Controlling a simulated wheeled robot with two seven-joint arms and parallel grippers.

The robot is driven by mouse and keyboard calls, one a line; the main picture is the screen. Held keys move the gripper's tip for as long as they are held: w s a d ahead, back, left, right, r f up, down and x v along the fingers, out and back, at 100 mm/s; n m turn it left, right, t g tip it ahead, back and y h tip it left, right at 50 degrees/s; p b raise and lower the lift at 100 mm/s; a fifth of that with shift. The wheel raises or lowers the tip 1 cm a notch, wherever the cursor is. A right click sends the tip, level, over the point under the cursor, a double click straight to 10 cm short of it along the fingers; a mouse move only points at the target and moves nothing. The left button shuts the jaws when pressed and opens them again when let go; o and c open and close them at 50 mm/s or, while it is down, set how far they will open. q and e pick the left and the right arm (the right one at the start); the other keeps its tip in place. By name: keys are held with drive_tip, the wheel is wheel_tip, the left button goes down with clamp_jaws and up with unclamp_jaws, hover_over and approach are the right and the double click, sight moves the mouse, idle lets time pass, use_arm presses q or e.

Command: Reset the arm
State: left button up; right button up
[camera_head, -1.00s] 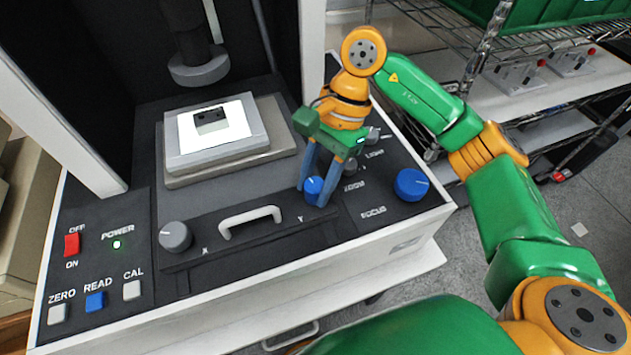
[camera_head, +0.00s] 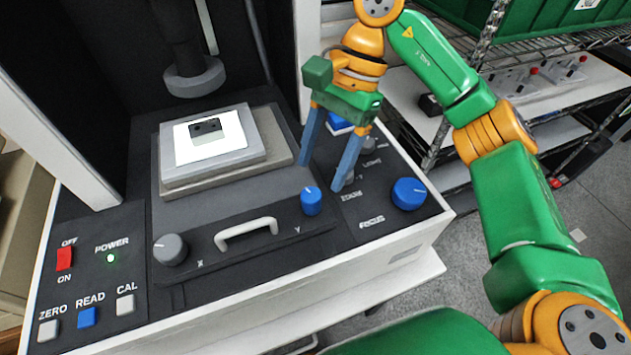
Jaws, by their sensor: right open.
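My right gripper (camera_head: 321,178) is open, with its two blue-grey fingers pointing down over the right side of the machine's control panel. Nothing is between the fingers. It is up and behind the blue Y knob (camera_head: 311,201), apart from it. My right arm (camera_head: 465,110) is green and orange and comes in from the lower right. A large blue focus knob (camera_head: 409,193) stands to the right of the gripper. The fingers partly hide the small zoom and light knobs. My left gripper is not in view.
The measuring machine has a stage (camera_head: 250,165) with a dark part (camera_head: 205,127) on a lit plate. A grey X knob (camera_head: 170,250), a white handle (camera_head: 246,233) and a red power switch (camera_head: 65,258) are at the front. A wire shelf (camera_head: 545,60) stands at the right.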

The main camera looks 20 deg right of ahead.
drive_tip(key=shift+d+r, duration=0.2)
drive_tip(key=shift+r, duration=0.2)
drive_tip(key=shift+r, duration=0.1)
